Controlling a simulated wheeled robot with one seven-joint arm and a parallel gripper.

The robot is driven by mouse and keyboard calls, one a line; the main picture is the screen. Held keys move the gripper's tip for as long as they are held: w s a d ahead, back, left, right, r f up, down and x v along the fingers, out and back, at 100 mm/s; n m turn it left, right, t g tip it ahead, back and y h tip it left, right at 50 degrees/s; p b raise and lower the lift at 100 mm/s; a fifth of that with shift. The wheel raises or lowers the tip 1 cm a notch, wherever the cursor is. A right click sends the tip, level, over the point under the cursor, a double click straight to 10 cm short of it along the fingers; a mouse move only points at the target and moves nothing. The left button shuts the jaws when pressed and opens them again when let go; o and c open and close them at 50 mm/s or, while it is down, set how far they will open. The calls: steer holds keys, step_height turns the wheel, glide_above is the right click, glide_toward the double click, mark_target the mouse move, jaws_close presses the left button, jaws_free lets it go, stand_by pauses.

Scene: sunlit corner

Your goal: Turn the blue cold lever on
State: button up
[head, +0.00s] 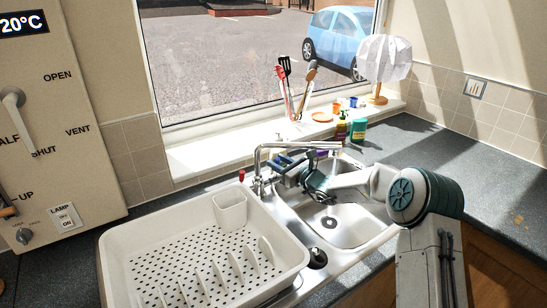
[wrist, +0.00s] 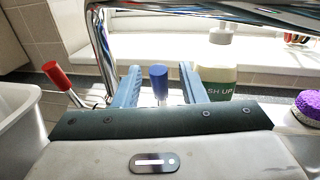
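The blue cold lever (wrist: 158,82) stands upright in the wrist view, with a blue knob on top. My gripper (wrist: 160,88) is open, with one pale blue finger on each side of the lever and a visible gap to both. I cannot tell how deep the lever sits between the fingers. In the head view my gripper (head: 290,163) is beside the chrome tap (head: 259,165), at the back of the sink, and I cannot make out the blue lever clearly there. The tap's body also crosses the top of the wrist view (wrist: 101,45).
The red lever (wrist: 58,77) leans at the left; it also shows in the head view (head: 242,175). A washing-up bottle (wrist: 216,72) stands behind the right finger. A white dish rack (head: 120,245) fills the counter left of the sink (head: 365,232). The tap spout arches overhead.

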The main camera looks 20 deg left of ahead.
steer(key=shift+x, duration=1.3)
jaws_close()
steer(key=b, duration=0.2)
steer(key=shift+s+d+f+y+b, duration=0.1)
steer(key=shift+s+f+y+b, duration=0.05)
steer(key=shift+f+y+b, duration=0.2)
steer(key=s+d+t+y+b, duration=0.1)
steer(key=y+b, duration=0.1)
steer(key=b, duration=0.4)
steer(key=s+d+n+t+y+b, duration=0.1)
steer(key=b, duration=0.6)
steer(key=shift+d+y, duration=0.15)
steer(key=shift+y, duration=0.2)
